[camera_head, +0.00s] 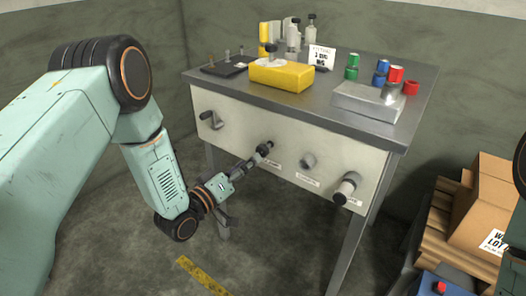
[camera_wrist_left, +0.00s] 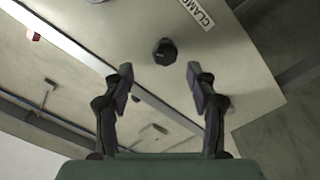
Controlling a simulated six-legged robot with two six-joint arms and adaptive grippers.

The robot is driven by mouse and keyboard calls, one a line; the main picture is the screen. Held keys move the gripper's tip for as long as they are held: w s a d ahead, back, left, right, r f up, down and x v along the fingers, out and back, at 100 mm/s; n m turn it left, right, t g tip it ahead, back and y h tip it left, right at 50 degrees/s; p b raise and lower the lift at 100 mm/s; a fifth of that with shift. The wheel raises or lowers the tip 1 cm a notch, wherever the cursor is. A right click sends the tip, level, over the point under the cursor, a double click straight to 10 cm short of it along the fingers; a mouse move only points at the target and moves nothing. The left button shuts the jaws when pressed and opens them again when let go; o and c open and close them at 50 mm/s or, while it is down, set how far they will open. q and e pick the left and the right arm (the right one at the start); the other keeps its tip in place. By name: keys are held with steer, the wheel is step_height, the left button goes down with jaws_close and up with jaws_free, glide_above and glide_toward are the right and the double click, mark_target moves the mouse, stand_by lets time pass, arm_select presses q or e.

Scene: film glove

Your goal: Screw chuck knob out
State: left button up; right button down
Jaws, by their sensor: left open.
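The pale front panel (camera_head: 232,138) of the bench carries several knobs. My left gripper (camera_head: 258,155) is open in front of its middle left part. In the left wrist view, a dark faceted knob (camera_wrist_left: 165,52) sits on the panel beyond the gap between the open fingertips (camera_wrist_left: 160,80). The fingers appear apart from the knob. A grey round knob (camera_head: 308,161) and a larger dark-and-white knob (camera_head: 345,188) are further right. I cannot read which label says chuck. My right gripper is out of view.
A crank handle (camera_head: 209,118) sticks out at the panel's left. A yellow box (camera_head: 281,75), bottles, colored caps and a grey block (camera_head: 368,100) stand on the bench top (camera_head: 330,88). Cardboard boxes (camera_head: 485,205) are at right. The floor left of the bench is clear.

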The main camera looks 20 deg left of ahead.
mark_target(260, 153)
arm_select(q)
steer(key=w+m, duration=0.2)
steer(key=m, duration=0.2)
steer(key=w+d+m+b, duration=0.1)
steer(key=w+m, duration=0.1)
steer(key=m, duration=0.2)
steer(key=w+d+m+b, duration=0.1)
steer(key=w+m, duration=0.1)
steer(key=m, duration=0.2)
steer(key=shift+w+f, duration=0.25)
steer(key=shift+w, duration=0.1)
steer(key=shift+w+d, duration=0.2)
steer(key=shift+w, duration=0.45)
steer(key=shift+r, duration=0.1)
steer(key=shift+c, duration=0.4)
steer(key=c, duration=1.1)
